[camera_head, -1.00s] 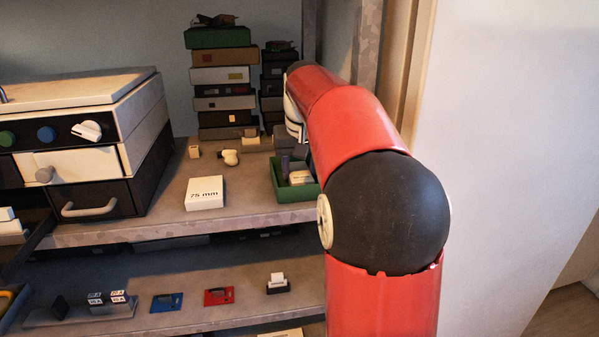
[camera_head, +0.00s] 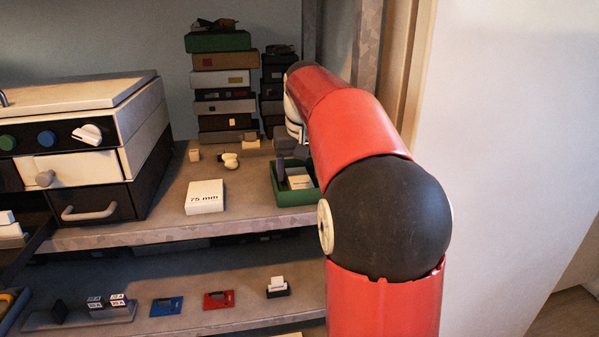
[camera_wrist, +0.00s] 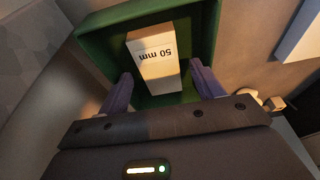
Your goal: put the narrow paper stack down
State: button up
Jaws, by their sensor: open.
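The narrow paper stack is a white block marked "50 mm" (camera_wrist: 156,55). It lies inside the green tray (camera_wrist: 205,22) with its label facing up, and appears to rest on the tray floor. In the head view the stack (camera_head: 300,179) shows inside the green tray (camera_head: 298,197) at the right end of the upper shelf. My gripper (camera_wrist: 162,85) is open, with one purple-grey finger on each side of the stack's near end. Gaps show between the fingers and the stack. In the head view my red arm hides most of the gripper.
A wider white block marked "75 mm" (camera_head: 205,197) lies left of the tray on bare shelf. Stacked boxes (camera_head: 222,90) stand behind. A drawer cabinet (camera_head: 88,150) stands at left. A metal post (camera_head: 366,45) and wall (camera_head: 500,150) bound the right.

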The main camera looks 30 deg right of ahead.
jog(key=d+p+v, duration=0.1)
jog(key=p+v, duration=0.1)
jog(key=v, duration=0.9)
jog(key=s+a+f+n+t, duration=0.2)
jog(key=s+a+f, duration=0.3)
jog(key=s+a, duration=0.55)
jog(key=s+a+f+n, duration=0.1)
jog(key=s+a+f, duration=0.4)
jog(key=s+f, duration=0.7)
notch_tip(320, 180, down, 2)
jog(key=shift+s+f+t+y, duration=0.1)
jog(key=shift+s+t+y, duration=0.25)
jog(key=shift+t+y, duration=0.05)
